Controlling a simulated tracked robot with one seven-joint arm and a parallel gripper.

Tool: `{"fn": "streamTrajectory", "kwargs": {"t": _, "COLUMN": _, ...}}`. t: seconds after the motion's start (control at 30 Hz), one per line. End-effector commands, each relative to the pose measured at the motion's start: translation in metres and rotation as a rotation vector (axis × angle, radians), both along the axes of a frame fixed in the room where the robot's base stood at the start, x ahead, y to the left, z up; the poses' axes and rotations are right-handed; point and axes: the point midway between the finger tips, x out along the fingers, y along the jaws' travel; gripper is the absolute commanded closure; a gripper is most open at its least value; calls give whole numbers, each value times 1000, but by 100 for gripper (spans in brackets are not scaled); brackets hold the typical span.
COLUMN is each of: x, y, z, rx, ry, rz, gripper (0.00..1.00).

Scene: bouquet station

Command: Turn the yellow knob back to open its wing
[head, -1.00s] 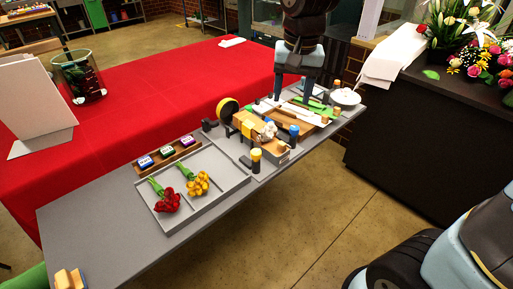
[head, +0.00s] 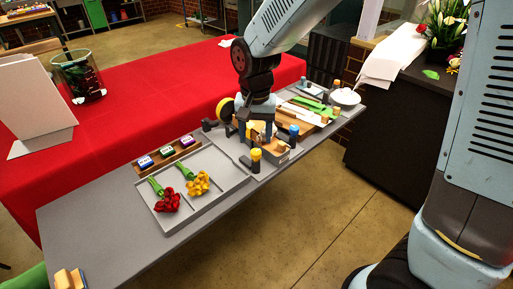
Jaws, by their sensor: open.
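A yellow knob (head: 256,153) stands upright on a dark post at the near edge of the grey station board, right of the flower tray. A dark flat arm, perhaps its wing, lies at its left foot. My gripper (head: 261,139) points down over the wooden block, a little above and behind the yellow knob in the picture. It is open. The fingertips are small and partly merge with the station parts, so I cannot tell whether they touch anything. A blue knob (head: 293,131) stands to the right of the gripper.
A grey tray (head: 222,204) holds red flowers (head: 167,202) and yellow flowers (head: 197,186). A wooden rack (head: 168,156) with small labelled blocks sits behind it. Orange-topped posts (head: 336,84) and a white bowl (head: 346,97) stand at the far right end.

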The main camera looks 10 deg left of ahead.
Motion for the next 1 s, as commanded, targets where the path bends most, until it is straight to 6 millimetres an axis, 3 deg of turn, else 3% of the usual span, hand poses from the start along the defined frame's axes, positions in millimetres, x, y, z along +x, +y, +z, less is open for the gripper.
{"fn": "streamTrajectory", "kwargs": {"t": 0.3, "x": 0, "y": -1, "z": -45, "rx": -2, "ry": 3, "rz": 0, "gripper": 41}}
{"fn": "streamTrajectory", "kwargs": {"t": 0.77, "x": 0, "y": 0, "z": -55, "rx": 0, "ry": 0, "rz": 1, "gripper": 41}}
{"fn": "streamTrajectory", "kwargs": {"t": 1.0, "x": 0, "y": 0, "z": -55, "rx": 0, "ry": 0, "rz": 1, "gripper": 63}}
